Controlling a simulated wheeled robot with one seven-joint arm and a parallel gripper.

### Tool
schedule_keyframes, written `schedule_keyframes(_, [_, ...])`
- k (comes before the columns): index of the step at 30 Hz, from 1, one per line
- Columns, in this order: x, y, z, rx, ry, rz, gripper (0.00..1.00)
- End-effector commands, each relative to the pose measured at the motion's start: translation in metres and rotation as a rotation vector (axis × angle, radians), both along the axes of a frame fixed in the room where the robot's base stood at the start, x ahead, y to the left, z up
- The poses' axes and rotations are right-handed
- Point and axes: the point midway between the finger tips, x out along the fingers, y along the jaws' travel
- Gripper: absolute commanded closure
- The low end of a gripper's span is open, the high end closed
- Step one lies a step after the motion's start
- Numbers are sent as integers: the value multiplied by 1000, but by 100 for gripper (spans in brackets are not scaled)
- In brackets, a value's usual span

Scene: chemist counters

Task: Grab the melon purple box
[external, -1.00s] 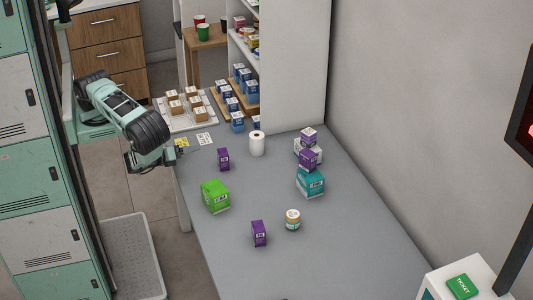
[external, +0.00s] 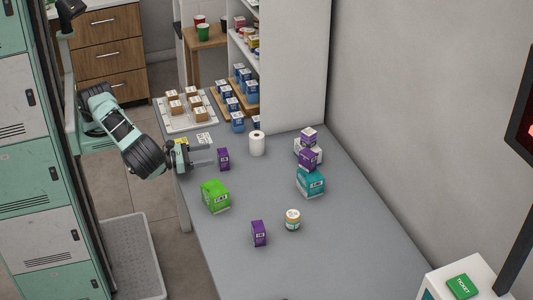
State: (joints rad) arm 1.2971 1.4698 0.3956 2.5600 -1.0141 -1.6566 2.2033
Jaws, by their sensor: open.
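Several small purple boxes show in the external view; their labels are too small to read, so I cannot tell which is melon. One purple box (external: 223,159) stands upright near the counter's left edge. Another purple box (external: 259,233) stands upright toward the front. Further purple boxes (external: 308,159) are in the stack at the right, one of them on top (external: 308,135). My gripper (external: 208,156) is open and empty, just left of the first purple box, with its fingers pointing right toward it.
A green box (external: 215,197) stands just in front of my gripper. A white roll (external: 257,143) stands behind the near purple box. A teal box (external: 311,183) and a small jar (external: 293,220) are to the right.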

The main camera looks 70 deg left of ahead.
Motion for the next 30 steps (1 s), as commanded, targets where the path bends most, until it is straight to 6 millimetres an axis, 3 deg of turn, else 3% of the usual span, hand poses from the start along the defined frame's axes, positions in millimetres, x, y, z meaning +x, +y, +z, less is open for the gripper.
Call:
schedule_keyframes(8, [18, -2, -4, -2, -2, 1, 27])
schedule_keyframes(18, [61, -8, -7, -3, -3, 1, 27])
schedule_keyframes(26, [64, -9, -8, -1, -1, 0, 27])
schedule_keyframes(30, [63, -9, -8, -1, -1, 0, 61])
